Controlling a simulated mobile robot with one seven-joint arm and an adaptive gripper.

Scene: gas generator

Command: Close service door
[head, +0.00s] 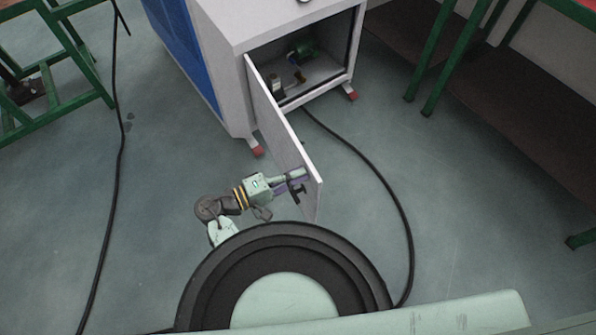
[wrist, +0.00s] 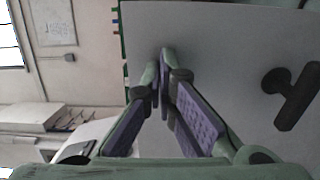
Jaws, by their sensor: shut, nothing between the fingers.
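The service door (head: 275,125) of the white and blue generator cabinet (head: 290,22) stands wide open, swung out toward me from its hinge on the left of the opening. The cabinet's interior (head: 312,72) is exposed. A black handle (head: 298,192) sits near the door's free edge. My gripper (head: 303,173) is shut and empty, beside the outer face of the door near that edge and the handle. In the wrist view, the fingertips (wrist: 164,58) are together in front of the grey door panel (wrist: 225,50), with the handle (wrist: 288,96) to their right. I cannot tell whether they touch the panel.
A black cable (head: 385,185) runs from the cabinet across the floor on the right. Another cable (head: 112,190) lies on the left. Green-framed benches stand at left (head: 75,75) and right (head: 430,65). The floor (head: 345,190) right of the door is mostly clear.

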